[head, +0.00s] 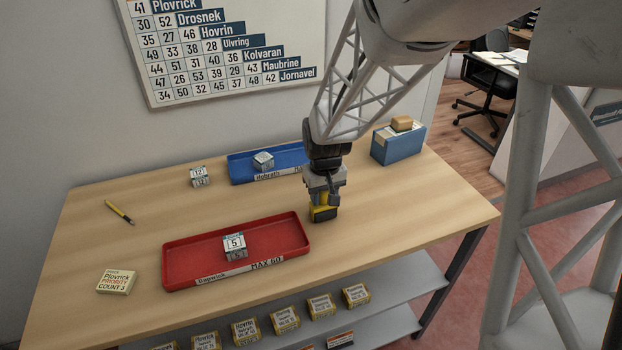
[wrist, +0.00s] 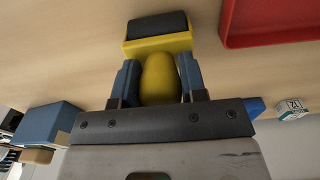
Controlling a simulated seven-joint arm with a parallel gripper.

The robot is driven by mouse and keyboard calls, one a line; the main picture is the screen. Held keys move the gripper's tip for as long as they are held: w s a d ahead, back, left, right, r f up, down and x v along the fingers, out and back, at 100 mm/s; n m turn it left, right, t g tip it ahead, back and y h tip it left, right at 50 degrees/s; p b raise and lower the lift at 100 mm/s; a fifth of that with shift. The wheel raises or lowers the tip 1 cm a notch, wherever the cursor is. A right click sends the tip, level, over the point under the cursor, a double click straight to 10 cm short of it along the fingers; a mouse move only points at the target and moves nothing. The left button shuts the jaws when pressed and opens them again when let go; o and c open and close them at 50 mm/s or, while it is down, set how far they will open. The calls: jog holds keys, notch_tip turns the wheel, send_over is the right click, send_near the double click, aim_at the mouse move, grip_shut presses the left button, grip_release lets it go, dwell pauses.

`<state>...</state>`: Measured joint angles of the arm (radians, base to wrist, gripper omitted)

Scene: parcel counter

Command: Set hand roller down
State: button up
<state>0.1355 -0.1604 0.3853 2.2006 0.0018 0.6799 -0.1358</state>
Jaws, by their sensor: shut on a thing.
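The hand roller is yellow with a dark roller part. In the head view the hand roller (head: 322,213) is at or just above the wooden counter, right of the red tray; I cannot tell whether it touches the wood. In the wrist view its yellow handle (wrist: 159,78) sits between the two blue-grey fingers of my gripper (wrist: 158,85), and its dark roller (wrist: 157,24) points away from the gripper. My gripper in the head view (head: 323,192) points down, shut on the handle.
The red tray (head: 180,272) holds a block marked 5 (head: 235,245). Behind stand a blue tray (head: 240,171) with a block, a small block marked 12 (head: 199,177) and a blue box (head: 398,148). A priority card block (head: 117,282) and a yellow pen (head: 119,211) lie left. Counter right of the roller is clear.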

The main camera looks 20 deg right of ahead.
jog(key=shift+f, duration=0.15)
jog(key=shift+f, duration=0.15)
jog(key=shift+c, duration=0.7)
jog(key=o, duration=1.1)
jog(key=shift+s, duration=0.1)
notch_tip(320, 180, up, 13)
jog(key=shift+s, duration=0.15)
